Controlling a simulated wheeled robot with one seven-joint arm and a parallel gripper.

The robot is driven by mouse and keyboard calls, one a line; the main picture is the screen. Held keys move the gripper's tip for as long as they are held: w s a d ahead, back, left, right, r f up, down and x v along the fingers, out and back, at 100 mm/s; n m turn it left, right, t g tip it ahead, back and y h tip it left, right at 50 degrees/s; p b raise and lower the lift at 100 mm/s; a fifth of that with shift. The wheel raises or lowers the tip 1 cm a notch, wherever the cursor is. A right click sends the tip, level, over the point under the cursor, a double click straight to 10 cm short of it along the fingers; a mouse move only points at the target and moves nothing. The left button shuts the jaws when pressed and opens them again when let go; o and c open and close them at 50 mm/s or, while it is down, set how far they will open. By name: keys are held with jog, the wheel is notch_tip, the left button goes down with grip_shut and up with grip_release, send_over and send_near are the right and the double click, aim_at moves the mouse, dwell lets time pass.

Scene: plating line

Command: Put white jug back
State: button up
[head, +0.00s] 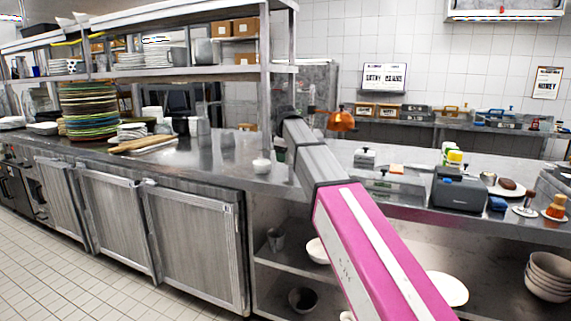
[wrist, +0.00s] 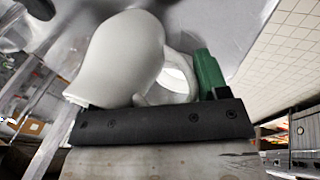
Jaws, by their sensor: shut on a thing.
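The white jug (wrist: 122,52) fills the upper left of the wrist view, with its looped handle (wrist: 180,80) on its right side. My gripper (wrist: 192,82) is shut on the jug at the handle side. One green finger shows just right of the handle; the other finger is mostly hidden. In the head view, a small white piece (head: 261,167), which looks like the jug, shows at the counter beside the end of my arm. I cannot tell whether its base touches the steel.
The steel counter (head: 225,160) has some bare space around the arm's end. Plate stacks (head: 88,108) and a wooden board (head: 142,144) lie left. A grey machine (head: 460,190) stands right. A shelf (head: 180,73) hangs above; bowls (head: 548,272) sit below.

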jog(key=shift+w+d+f, duration=0.1)
jog(key=shift+d+f, duration=0.15)
jog(key=shift+d, duration=0.05)
jog(key=shift+f, duration=1.95)
jog(key=shift+f, duration=0.15)
jog(key=o, duration=1.3)
jog(key=v, duration=1.2)
